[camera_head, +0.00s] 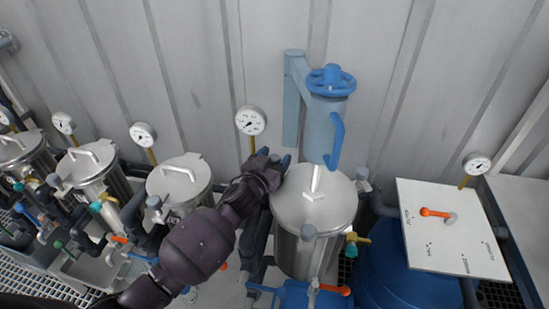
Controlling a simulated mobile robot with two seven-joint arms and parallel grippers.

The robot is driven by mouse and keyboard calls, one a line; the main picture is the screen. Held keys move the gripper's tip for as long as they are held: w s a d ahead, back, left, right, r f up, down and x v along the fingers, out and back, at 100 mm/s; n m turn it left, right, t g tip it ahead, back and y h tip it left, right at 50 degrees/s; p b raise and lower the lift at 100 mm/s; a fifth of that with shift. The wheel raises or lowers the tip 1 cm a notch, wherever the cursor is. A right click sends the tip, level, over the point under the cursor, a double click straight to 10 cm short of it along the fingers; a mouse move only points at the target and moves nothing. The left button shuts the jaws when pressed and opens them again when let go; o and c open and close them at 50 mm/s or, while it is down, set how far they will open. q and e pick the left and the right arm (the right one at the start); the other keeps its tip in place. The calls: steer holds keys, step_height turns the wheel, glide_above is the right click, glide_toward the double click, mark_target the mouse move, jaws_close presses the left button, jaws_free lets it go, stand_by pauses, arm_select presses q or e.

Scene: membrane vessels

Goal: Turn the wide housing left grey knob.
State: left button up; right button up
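The wide housing (300,255) is the large steel vessel in the middle, with a round metal lid (330,210) and a bar handle on top. My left gripper (277,164) is at the upper left edge of the lid, with the arm coming in from the lower left. Any knob on the housing's left side is hidden behind the gripper. I cannot tell whether the fingers are open or shut, or whether they touch anything. My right gripper is not in view.
A blue filter unit with a handwheel (331,80) stands behind the housing. A pressure gauge (250,121) rises close to the gripper. Several narrower steel vessels (180,180) line the left. A white panel with an orange lever (436,213) is at the right.

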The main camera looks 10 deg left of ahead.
arm_select(q)
steer(key=c, duration=0.8)
steer(key=shift+r+m+h+p, duration=0.15)
steer(key=shift+m+h+p, duration=0.15)
steer(key=shift+h+p, duration=0.15)
steer(key=shift+c, duration=0.2)
steer(key=shift+m+g+h+p, duration=0.4)
steer(key=shift+h, duration=0.15)
steer(key=o, duration=0.9)
steer(key=shift+s, duration=0.1)
steer(key=v, duration=1)
steer(key=shift+s+a, duration=0.2)
steer(key=shift+s, duration=0.1)
